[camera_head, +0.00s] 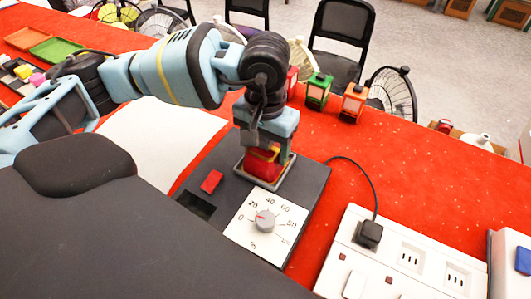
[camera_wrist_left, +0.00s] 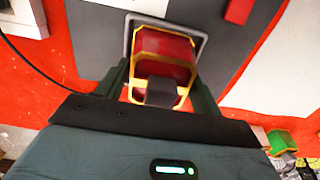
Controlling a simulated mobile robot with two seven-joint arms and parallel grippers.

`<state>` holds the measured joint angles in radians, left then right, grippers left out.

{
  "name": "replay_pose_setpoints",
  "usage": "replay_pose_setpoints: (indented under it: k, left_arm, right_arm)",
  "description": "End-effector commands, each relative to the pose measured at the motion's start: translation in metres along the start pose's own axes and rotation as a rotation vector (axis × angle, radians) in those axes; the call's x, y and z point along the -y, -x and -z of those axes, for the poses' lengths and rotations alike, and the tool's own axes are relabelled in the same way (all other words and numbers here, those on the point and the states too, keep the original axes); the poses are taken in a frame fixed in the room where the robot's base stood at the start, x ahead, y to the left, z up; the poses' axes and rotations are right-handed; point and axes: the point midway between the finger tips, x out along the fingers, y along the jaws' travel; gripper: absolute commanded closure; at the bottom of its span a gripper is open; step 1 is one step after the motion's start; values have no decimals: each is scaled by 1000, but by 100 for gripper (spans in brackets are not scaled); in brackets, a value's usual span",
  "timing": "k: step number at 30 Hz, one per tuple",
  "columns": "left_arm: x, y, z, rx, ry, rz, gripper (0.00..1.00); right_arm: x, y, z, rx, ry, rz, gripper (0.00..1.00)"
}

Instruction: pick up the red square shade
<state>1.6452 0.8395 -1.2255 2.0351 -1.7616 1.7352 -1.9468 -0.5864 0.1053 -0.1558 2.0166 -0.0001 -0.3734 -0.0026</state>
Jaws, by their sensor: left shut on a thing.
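The red square shade (camera_head: 262,168) has yellow-gold edges and sits at a square grey-rimmed holder (camera_head: 285,175) on a dark panel. In the left wrist view the shade (camera_wrist_left: 165,45) lies between the two fingers, with a dark block across its near end. My left gripper (camera_head: 264,150) points down from above and is shut on the shade; in the left wrist view it (camera_wrist_left: 160,75) has one finger on each side. Whether the shade is clear of the holder I cannot tell. My right gripper is not in view.
The dark panel also bears a white dial plate (camera_head: 265,228) and a red block (camera_head: 211,181). A green lantern (camera_head: 318,91) and an orange lantern (camera_head: 353,102) stand behind on the red table (camera_head: 430,150). A white socket strip (camera_head: 400,255) with a black plug lies front right.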

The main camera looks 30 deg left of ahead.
Motion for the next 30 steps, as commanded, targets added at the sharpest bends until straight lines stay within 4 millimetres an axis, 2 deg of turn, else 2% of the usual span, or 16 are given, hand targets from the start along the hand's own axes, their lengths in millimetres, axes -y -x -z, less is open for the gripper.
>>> replay_pose_setpoints:
  k: [11,14,20,30]
  left_arm:
    - [0,4,0,-1,0,0,58]
    - [-1,11,0,-1,0,-2,58]
    - [0,38,0,-3,-1,-1,58]
    - [10,40,-71,0,-4,1,58]
  right_arm:
    - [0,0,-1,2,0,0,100]
    - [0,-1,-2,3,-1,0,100]
    - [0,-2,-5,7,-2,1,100]
    - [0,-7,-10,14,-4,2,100]
